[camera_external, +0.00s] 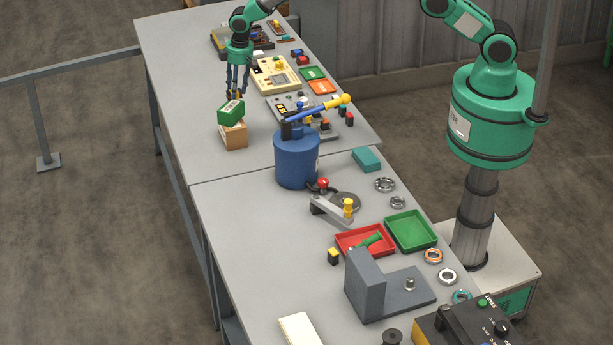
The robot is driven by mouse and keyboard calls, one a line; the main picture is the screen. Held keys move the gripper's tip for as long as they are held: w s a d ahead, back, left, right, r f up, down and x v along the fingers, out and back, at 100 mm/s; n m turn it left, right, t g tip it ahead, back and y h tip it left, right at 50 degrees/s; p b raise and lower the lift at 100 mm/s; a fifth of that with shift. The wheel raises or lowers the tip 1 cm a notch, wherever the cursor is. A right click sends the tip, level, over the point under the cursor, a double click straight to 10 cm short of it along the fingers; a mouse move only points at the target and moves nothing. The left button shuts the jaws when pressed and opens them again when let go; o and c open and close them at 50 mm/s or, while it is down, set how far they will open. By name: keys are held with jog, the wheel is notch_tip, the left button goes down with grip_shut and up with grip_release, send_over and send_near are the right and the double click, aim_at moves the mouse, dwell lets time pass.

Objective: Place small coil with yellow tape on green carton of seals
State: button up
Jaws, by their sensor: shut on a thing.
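The green carton of seals (231,112) lies on top of a brown box (234,136) near the left edge of the far table. My gripper (236,94) points down just above the carton. It is shut on a small brownish thing at its fingertips, which looks like the small coil. The coil is too small and too covered by the fingers to show its yellow tape. I cannot tell whether it touches the carton.
Right of my gripper are a beige instrument (275,75) and green and orange trays (322,87). A blue cylinder (296,160) with a blue-and-yellow tool above it stands near the table joint. Red (350,250) and green (411,231) bins are on the near table.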

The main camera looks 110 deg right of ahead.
jog(key=shift+w+d+f, duration=0.1)
jog(key=shift+w+d, duration=0.25)
jog(key=shift+w, duration=0.45)
jog(key=shift+f+p, duration=0.55)
jog(key=shift+f, duration=1.2)
jog(key=shift+f, duration=0.1)
jog(key=o, duration=1.3)
jog(key=shift+s+a+r+b, duration=0.1)
jog(key=shift+s+r+b, duration=0.2)
jog(key=shift+r, duration=1.75)
jog(key=shift+s+a+r+b, duration=0.15)
jog(key=shift+r+b, duration=0.2)
jog(key=shift+r, duration=1.65)
jog(key=shift+s+a+r+b, duration=0.1)
jog(key=shift+s+r+b, duration=0.2)
jog(key=shift+r, duration=1.75)
